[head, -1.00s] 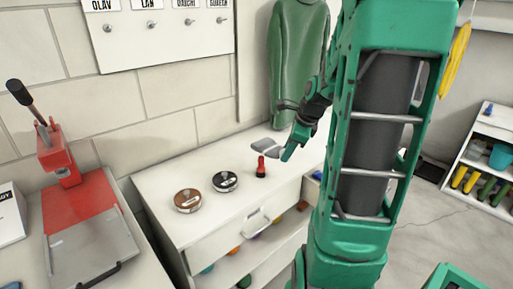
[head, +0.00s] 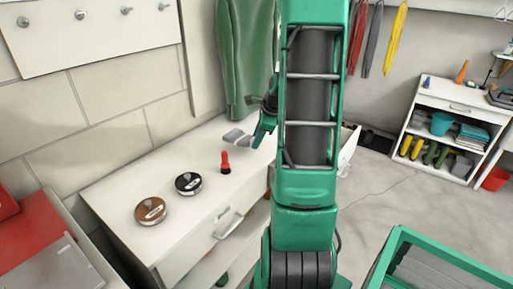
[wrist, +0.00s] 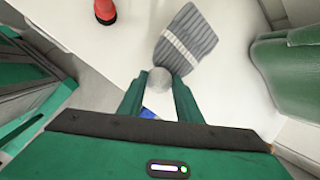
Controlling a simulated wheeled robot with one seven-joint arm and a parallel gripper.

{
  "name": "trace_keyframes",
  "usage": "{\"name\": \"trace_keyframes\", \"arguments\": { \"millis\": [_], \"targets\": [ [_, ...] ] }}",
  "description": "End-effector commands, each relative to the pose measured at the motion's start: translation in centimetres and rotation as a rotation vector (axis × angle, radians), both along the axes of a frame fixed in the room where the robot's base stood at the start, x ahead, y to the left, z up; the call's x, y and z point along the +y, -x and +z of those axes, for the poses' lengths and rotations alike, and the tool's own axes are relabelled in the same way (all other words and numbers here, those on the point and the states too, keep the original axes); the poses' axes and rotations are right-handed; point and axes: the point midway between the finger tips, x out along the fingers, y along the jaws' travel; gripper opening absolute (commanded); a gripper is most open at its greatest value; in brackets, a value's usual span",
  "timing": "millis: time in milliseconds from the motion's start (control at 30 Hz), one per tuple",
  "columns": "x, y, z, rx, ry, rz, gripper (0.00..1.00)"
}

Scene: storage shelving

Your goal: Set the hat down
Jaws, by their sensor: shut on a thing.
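The hat is a grey striped knit beanie with a pale band and a pompom. In the head view the hat (head: 236,138) is over the back right part of the white cabinet top (head: 120,190), past the red torch. In the wrist view the hat (wrist: 187,42) extends ahead of the fingers. My gripper (wrist: 158,88) is shut on its pale pompom, between the two green fingers. In the head view my gripper (head: 259,133) is partly hidden by my arm. I cannot tell whether the hat touches the surface.
A red torch (head: 225,162), a black round tin (head: 188,183) and a brown round tin (head: 151,211) stand on the cabinet. A green garment (head: 246,60) hangs close behind the hat. A low shelf unit (head: 450,105) is at the right.

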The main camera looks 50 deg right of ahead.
Motion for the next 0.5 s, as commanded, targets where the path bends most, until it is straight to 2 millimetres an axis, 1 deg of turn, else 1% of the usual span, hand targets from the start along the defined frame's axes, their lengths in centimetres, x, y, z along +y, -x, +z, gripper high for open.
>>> {"name": "trace_keyframes", "arguments": {
  "millis": [33, 100, 267, 367, 500],
  "targets": [
    [-0.6, -0.1, -0.4, 0.001, -0.001, -0.001, 0.00],
    [-1.1, -0.2, -0.7, 0.000, 0.000, 0.001, 0.00],
    [-1.5, -0.2, -1.2, -0.001, 0.000, 0.001, 0.00],
    [-1.4, -0.2, -2.3, 0.001, -0.002, 0.001, 0.00],
    [-1.4, -0.2, -4.2, 0.000, -0.001, 0.001, 0.00]
  ]
}}
